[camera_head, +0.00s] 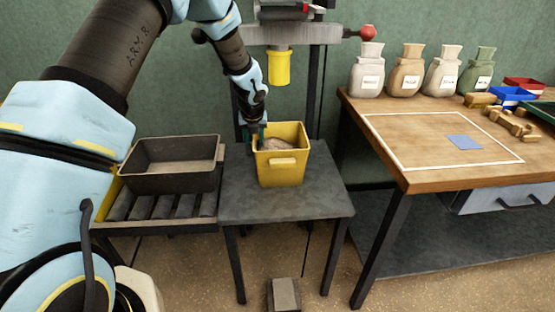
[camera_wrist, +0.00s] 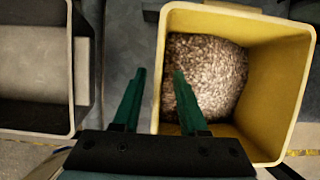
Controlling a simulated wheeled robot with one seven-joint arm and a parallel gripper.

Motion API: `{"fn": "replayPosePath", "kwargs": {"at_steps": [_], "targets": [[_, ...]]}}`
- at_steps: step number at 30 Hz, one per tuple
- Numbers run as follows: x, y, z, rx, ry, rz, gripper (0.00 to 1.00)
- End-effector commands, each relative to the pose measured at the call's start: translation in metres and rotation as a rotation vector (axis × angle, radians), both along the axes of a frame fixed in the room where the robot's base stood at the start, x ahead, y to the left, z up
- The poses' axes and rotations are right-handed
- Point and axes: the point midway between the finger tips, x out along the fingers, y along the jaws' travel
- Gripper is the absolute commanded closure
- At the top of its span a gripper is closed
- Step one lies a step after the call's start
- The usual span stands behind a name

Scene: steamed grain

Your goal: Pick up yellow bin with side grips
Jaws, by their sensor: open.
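The yellow bin (camera_head: 282,178) stands upright on a small grey table, holding a heap of pale grain (camera_head: 284,145). A block-like grip (camera_head: 283,163) sticks out from its front wall. In the wrist view, the bin (camera_wrist: 285,80) fills the right half, with grain (camera_wrist: 205,75) inside. My gripper (camera_wrist: 159,72) is open and empty, with green fingers on either side of the bin's left wall in that picture. One finger shows outside the bin, the other over its inside. In the head view, my gripper (camera_head: 258,134) is at the bin's left rim. I cannot tell whether the fingers touch the wall.
A dark empty tray (camera_head: 172,183) sits on a roller rack left of the grey table (camera_head: 325,200). A yellow spout (camera_head: 279,67) hangs above and behind the bin. A wooden bench (camera_head: 420,150) with several sacks stands to the right. A grey pedal-like block (camera_head: 284,294) is on the floor.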

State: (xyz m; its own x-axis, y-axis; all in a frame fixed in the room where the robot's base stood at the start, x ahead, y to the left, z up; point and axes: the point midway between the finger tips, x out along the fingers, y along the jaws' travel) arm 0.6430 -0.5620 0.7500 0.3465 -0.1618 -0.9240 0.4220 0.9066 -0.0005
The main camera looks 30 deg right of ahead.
Motion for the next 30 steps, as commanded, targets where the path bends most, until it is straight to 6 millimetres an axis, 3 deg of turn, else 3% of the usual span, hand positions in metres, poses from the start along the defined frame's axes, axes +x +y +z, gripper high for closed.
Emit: {"fn": "replayPosePath", "kwargs": {"at_steps": [11,22,30], "targets": [[0.0001,0.0,-0.0017,0.0,0.0,-0.001,0.58],[0.0001,0.0001,-0.0015,0.0,0.0,-0.001,0.99],[0.0001,0.0001,-0.0015,0.0,0.0,-0.001,1.0]]}}
